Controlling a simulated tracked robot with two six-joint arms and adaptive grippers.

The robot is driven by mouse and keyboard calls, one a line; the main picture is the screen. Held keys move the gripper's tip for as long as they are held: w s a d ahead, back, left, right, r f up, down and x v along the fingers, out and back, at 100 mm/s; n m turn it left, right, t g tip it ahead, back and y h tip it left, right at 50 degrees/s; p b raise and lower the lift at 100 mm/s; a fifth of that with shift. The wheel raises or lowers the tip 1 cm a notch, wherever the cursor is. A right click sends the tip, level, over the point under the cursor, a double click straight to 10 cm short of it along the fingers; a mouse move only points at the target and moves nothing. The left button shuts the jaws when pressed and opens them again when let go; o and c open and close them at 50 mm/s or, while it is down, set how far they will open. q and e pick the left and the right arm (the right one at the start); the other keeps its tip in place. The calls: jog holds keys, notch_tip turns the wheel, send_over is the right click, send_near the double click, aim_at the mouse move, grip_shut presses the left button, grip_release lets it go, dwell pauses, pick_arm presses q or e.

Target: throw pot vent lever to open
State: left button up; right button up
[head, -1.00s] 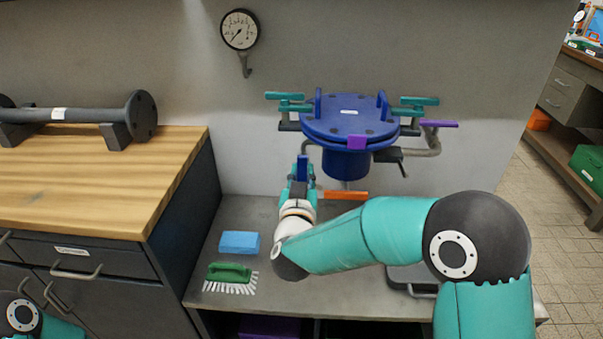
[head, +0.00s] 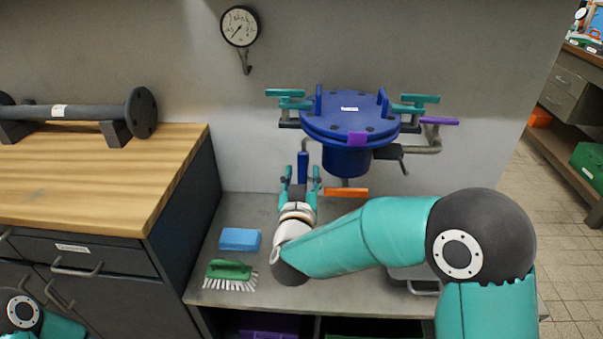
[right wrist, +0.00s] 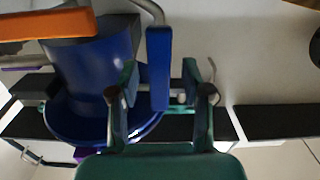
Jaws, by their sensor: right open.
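The blue pot (head: 349,122) with its bolted lid is on the wall above the grey bench. A blue lever handle (head: 302,162) hangs upright below its left side, and an orange handle (head: 347,192) lies level below the pot. I cannot tell by label which one is the vent lever. My right gripper (head: 302,177) is open just below the blue handle, with a finger on either side. In the right wrist view the blue handle (right wrist: 158,68) reaches between the spread fingers. I cannot tell whether it touches them. My left gripper is out of view.
Teal handles (head: 414,104) flank the lid, and a purple handle (head: 439,121) is at right. A blue sponge (head: 240,239) and green brush (head: 230,270) lie on the bench (head: 262,212) left of my arm. A gauge (head: 240,26) hangs above.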

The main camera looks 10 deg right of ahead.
jog(key=v, duration=1)
jog(key=shift+s+a, duration=0.15)
jog(key=shift+s, duration=0.15)
jog(key=shift+f, duration=0.1)
